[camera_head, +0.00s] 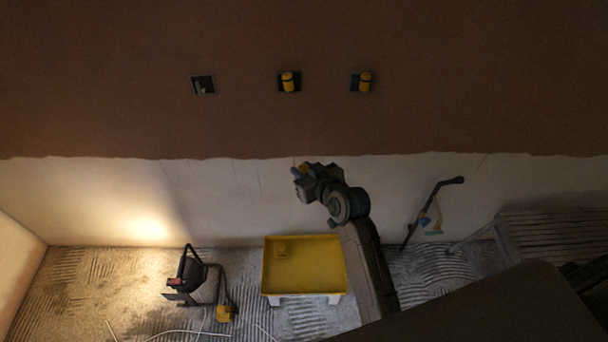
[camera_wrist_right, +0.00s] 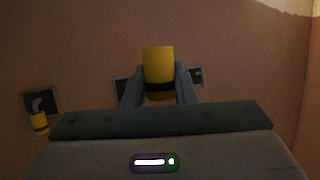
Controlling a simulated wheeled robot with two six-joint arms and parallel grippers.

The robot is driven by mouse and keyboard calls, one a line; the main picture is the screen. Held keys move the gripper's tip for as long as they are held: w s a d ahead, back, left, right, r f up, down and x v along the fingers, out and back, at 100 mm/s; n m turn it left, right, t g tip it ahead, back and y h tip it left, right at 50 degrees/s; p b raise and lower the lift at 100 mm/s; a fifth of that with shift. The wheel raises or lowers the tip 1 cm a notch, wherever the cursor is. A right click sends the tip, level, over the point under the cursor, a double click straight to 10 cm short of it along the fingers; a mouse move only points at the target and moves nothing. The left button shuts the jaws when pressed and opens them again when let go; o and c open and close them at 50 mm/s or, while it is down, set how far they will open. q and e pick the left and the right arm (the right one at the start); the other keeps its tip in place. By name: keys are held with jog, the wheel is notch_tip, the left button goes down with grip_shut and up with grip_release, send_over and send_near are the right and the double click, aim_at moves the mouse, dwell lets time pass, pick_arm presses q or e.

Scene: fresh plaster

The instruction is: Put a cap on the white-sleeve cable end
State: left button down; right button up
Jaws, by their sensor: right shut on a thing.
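Three dark wall boxes sit in a row in the brown plaster. The left box (camera_head: 203,86) holds a short pale cable end with no yellow on it. The middle box and the right box each show a yellow cap with a dark band, the middle cap (camera_head: 288,82) and the right cap (camera_head: 365,82). My right gripper (camera_head: 298,172) is below the middle box, apart from the boxes. It is shut on a yellow cap with a dark band (camera_wrist_right: 158,68), upright between the fingers in the wrist view. The fingers partly hide two boxes there. My left gripper is not in view.
A yellow tray (camera_head: 266,268) stands on the floor below, with a small yellow thing inside. A dark lamp-like stand (camera_head: 190,272) is left of it, near loose pale cables. A dark bent handle (camera_head: 436,200) and a ribbed platform (camera_head: 555,225) are at right. The wall around the boxes is clear.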

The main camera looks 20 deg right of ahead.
aim_at(304, 167)
notch_tip(304, 167, up, 20)
jog(key=shift+r, duration=0.25)
dwell(2.0)
dwell(1.1)
